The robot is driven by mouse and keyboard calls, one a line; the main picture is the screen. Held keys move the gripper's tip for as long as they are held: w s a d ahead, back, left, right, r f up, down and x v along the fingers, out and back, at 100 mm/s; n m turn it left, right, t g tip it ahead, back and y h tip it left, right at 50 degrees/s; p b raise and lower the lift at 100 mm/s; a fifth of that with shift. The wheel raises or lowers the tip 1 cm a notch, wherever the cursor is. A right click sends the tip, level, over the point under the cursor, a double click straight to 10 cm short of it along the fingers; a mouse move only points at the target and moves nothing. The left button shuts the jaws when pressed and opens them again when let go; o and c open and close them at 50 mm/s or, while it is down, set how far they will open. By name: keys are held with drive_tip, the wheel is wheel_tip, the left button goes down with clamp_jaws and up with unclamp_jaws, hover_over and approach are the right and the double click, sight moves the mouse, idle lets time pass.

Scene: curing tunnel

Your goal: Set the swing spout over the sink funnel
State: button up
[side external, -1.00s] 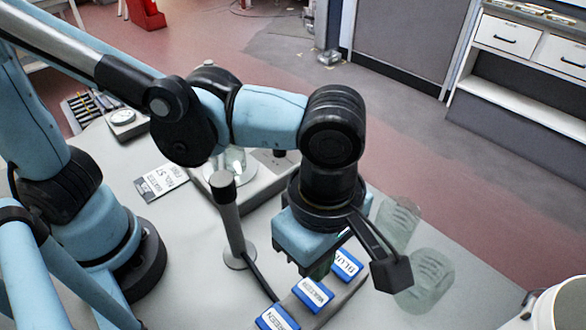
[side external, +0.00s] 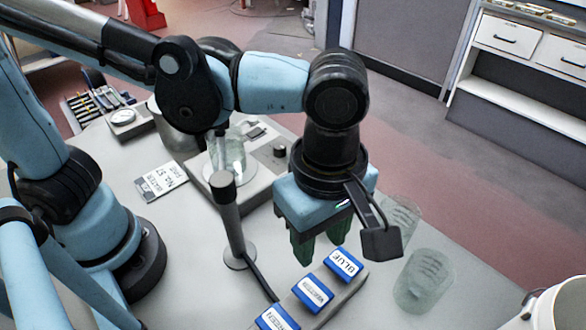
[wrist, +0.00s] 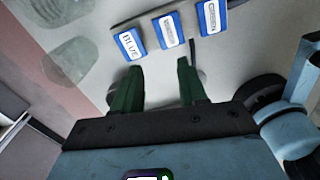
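My gripper (side external: 319,253) hangs with its fingers pointing down, just behind the blue labelled blocks in the side view. Its two green fingers are apart with nothing between them, as the wrist view shows (wrist: 159,72). I cannot make out a swing spout or a sink funnel for certain in either view. A grey upright post (side external: 231,222) on a round base stands left of my gripper, with a dark line running from its foot toward the blocks. I cannot tell whether it is part of the spout.
Blue labelled blocks sit on a grey strip, including the BLUE one (side external: 343,264), also in the wrist view (wrist: 130,44). A clear beaker (side external: 424,281) stands to the right. Another beaker (side external: 227,153) stands on a grey device. A white bucket (side external: 565,308) is at lower right.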

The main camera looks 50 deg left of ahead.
drive_tip(key=shift+o, duration=1.3)
drive_tip(key=w+a+r+m, duration=0.3)
drive_tip(key=a+r+m, duration=0.1)
drive_tip(key=a+r, duration=0.1)
drive_tip(key=shift+w+a+r+m, duration=0.2)
drive_tip(key=shift+w+r+m, duration=0.05)
drive_tip(key=shift+w+m, duration=0.15)
wheel_tip(320, 180, up, 14)
drive_tip(key=m, duration=1.5)
hover_over(219, 145)
drive_tip(key=w+a, duration=0.2)
drive_tip(key=f, duration=1.2)
drive_tip(key=shift+s+a+f, duration=0.15)
drive_tip(key=shift+s, duration=0.05)
clamp_jaws()
